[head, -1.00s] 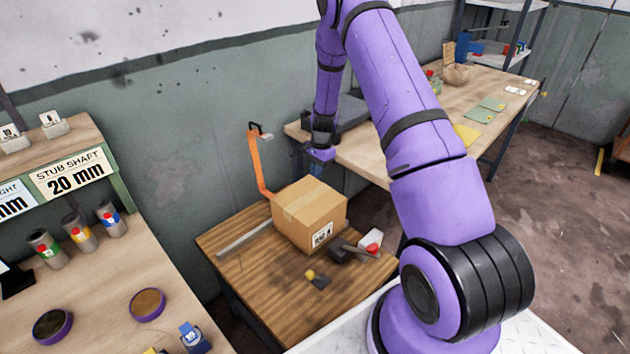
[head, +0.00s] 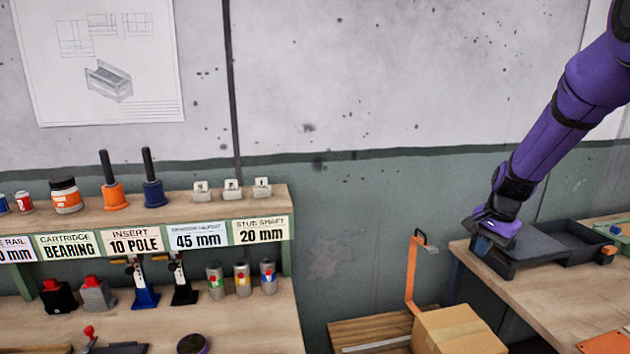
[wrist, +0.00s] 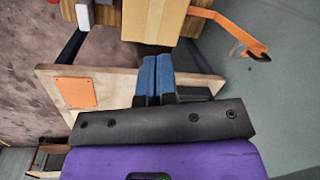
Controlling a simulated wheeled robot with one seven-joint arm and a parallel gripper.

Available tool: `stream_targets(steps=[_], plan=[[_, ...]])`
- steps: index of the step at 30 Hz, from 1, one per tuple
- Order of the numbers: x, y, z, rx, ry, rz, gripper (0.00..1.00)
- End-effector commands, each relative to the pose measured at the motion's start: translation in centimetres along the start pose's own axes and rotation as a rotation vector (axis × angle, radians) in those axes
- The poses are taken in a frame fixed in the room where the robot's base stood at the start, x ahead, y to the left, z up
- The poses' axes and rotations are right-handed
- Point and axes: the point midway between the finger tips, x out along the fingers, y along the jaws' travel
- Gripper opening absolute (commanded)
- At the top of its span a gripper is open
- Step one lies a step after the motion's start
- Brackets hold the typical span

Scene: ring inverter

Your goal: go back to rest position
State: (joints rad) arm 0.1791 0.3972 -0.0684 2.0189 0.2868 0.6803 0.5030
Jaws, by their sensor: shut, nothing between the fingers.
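My gripper (wrist: 158,78) shows in the wrist view with its two blue fingers pressed together and nothing between them. The fingertips are hard to make out there. In the wrist view the fingers point past the table edge (wrist: 105,85) toward a cardboard box (wrist: 155,18).
The cardboard box (head: 458,330) and an orange bracket (head: 412,280) sit on a low wooden table (head: 370,328). A dark tray (head: 580,243) lies on the right-hand table near my arm.

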Motion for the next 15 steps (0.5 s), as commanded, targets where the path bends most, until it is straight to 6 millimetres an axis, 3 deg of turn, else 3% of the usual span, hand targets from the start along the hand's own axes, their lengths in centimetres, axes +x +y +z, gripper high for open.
stream_targets(steps=[1, 6, 15], plan=[[-1.9, 0.0, 1.1, -0.039, 0.013, -0.011, 0.0], [-6.8, 0.6, 4.7, -0.163, 0.048, -0.034, 0.0], [-14.0, 3.1, 11.2, -0.381, 0.118, -0.064, 0.0]])
